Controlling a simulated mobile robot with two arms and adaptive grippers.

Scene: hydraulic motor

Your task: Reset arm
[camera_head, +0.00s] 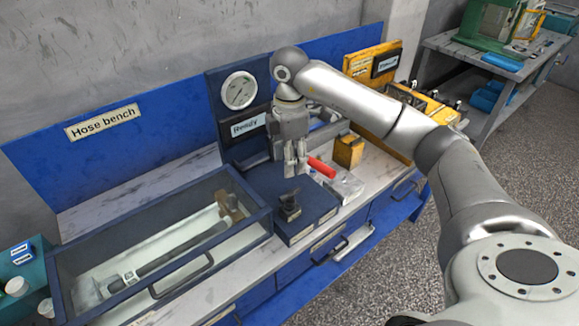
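My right arm (370,102) comes in from the right and reaches over the bench. Its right gripper (295,172) points down above the dark blue box (264,193). The fingers look close together, but I cannot tell whether they are open or shut. I see nothing hanging from them. A small black fitting (289,208) stands on the box just below the fingertips. A red cylinder (321,167) lies just right of the gripper. My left gripper is not in view.
A clear-lidded case (160,248) with a hose inside fills the bench's left. A gauge panel marked "Ready" (245,127) stands behind the gripper. A yellow block (348,151) and yellow rack (428,100) are to the right. A side table (470,57) stands beyond; open floor (375,270) lies in front.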

